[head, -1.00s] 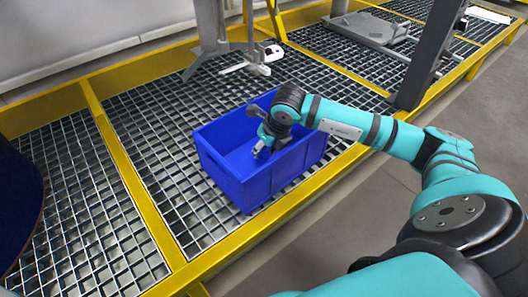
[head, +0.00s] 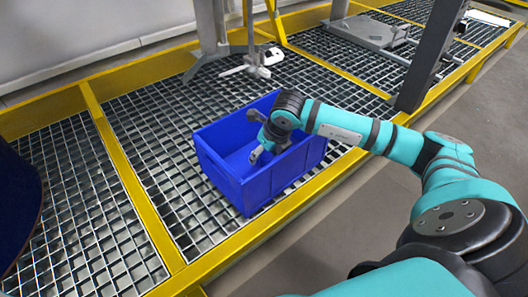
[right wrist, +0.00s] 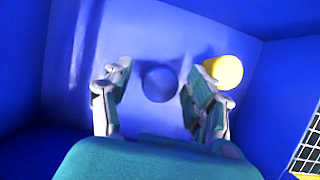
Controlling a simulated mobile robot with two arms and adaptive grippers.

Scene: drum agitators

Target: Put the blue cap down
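A round blue cap (right wrist: 158,83) lies on the floor of the blue crate (head: 228,188). In the right wrist view it sits between my right gripper's two fingers, with a gap on each side. A round yellow cap (right wrist: 224,71) lies in the crate just right of it, beside the right finger. My right gripper (right wrist: 155,88) is open inside the crate, its fingers spread; it also shows in the head view (head: 262,152). In the head view the caps cannot be made out. My left gripper is not in view.
The crate stands on a metal grating (head: 80,200) with yellow frame beams (head: 125,185). A grey stand (head: 215,35) rises behind it, and a dark post (head: 432,55) stands at the right. A dark rounded object (head: 18,205) is at the left edge. The grating left of the crate is clear.

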